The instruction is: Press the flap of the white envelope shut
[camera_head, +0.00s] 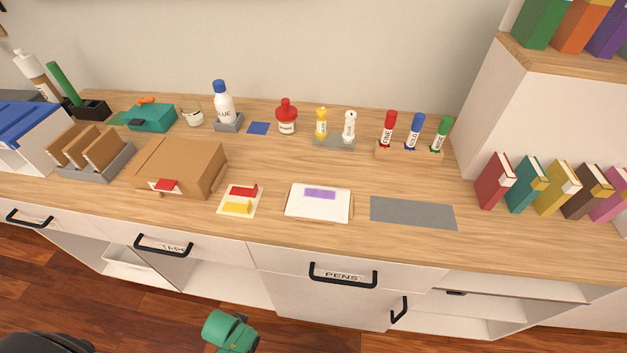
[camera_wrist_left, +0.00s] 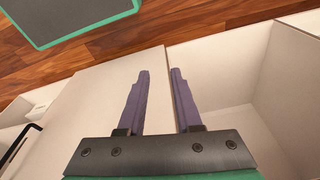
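The white envelope (camera_head: 316,209) lies flat on a tan backing near the front edge of the counter, with a purple patch (camera_head: 320,194) across its upper part. Whether its flap is raised or lies flat is too small to tell. My left gripper (camera_wrist_left: 161,72) shows in the left wrist view, its two purple fingers apart with nothing between them. That view shows cabinet panels and the wooden floor, not the envelope. In the head view only a green part of my arm shows below the counter, clear of the envelope. My right gripper is not in view.
A grey mat (camera_head: 413,213) lies right of the envelope, and a card with red and yellow pieces (camera_head: 228,210) lies left. A cardboard box (camera_head: 181,164) stands further left. Bottles and glue sticks (camera_head: 389,128) line the back. Black drawer handles (camera_head: 342,281) stick out below the counter.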

